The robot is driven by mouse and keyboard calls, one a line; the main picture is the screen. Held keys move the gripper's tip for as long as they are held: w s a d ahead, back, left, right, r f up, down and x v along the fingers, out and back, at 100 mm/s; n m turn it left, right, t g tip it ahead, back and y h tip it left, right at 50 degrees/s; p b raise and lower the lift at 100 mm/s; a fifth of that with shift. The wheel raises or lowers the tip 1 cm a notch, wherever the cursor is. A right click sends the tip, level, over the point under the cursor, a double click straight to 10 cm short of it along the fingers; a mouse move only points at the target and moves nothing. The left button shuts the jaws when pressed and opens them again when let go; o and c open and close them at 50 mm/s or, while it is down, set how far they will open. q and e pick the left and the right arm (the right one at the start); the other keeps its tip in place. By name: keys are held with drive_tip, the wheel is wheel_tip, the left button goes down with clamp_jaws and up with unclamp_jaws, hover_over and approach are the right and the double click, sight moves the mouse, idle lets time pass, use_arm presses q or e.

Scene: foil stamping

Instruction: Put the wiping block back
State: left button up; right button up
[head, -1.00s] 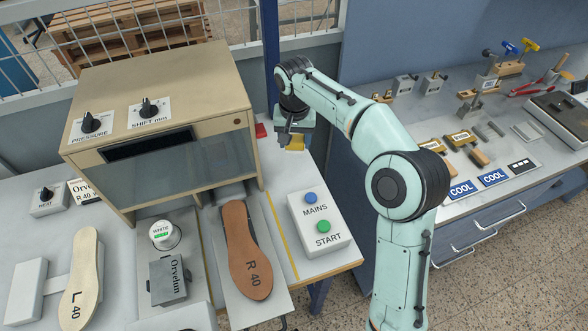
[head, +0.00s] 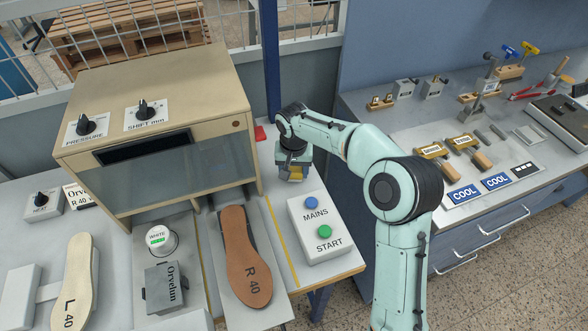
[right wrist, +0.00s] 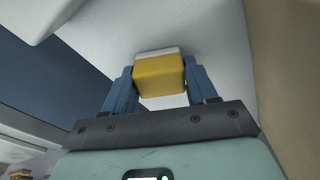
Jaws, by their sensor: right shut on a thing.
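The wiping block (right wrist: 160,75) is yellow with a pale layer along one side. In the right wrist view it sits between the two blue fingers of my right gripper (right wrist: 162,88), which is shut on it. In the head view my right gripper (head: 293,174) is over the white table behind the MAINS and START box, with a bit of the yellow block (head: 295,174) showing at its fingers. I cannot tell whether the block touches the table. My left gripper is not in view.
The control box (head: 319,230) stands in front of my right gripper. The beige press (head: 158,130) stands close on the left, and a red item (head: 260,133) lies behind. The brown R 40 sole (head: 245,258) lies left of the control box. A second bench (head: 455,120) is at the right.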

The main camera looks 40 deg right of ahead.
sight(294, 173)
drive_tip(key=shift+f, duration=0.15)
drive_tip(key=o, duration=1)
drive_tip(key=shift+r, duration=0.25)
drive_tip(key=r, duration=0.4)
drive_tip(key=r+p, duration=0.1)
drive_tip(key=r, duration=0.3)
drive_tip(key=s+a+r, duration=0.1)
drive_tip(key=r, duration=0.2)
drive_tip(key=shift+s+r+p, duration=0.1)
drive_tip(key=shift+r+p, duration=0.2)
drive_tip(key=shift+r, duration=0.1)
